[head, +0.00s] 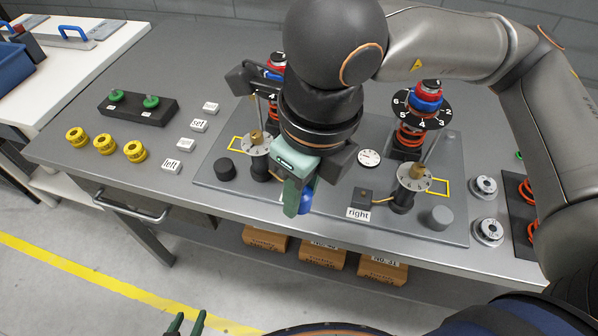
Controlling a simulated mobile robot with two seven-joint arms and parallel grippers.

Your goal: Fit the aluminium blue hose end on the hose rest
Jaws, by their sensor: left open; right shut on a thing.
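My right gripper (297,196) hangs over the front middle of the grey fixture plate (330,222). Its green fingers are shut on a small blue part, the blue hose end (306,201), mostly hidden behind the near finger. My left gripper (186,323) shows only its two green fingertips at the bottom edge, apart and empty, in front of the bench and far from the blue part. I cannot clearly pick out the hose rest; the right gripper and arm cover the middle of the plate.
Two spring towers stand on the plate, the right one with a numbered black collar (420,108). A small dark block (364,198) stands right of the gripper. Yellow rings (104,144), white labels and a black tray (138,110) lie left. Silver discs (487,232) lie right.

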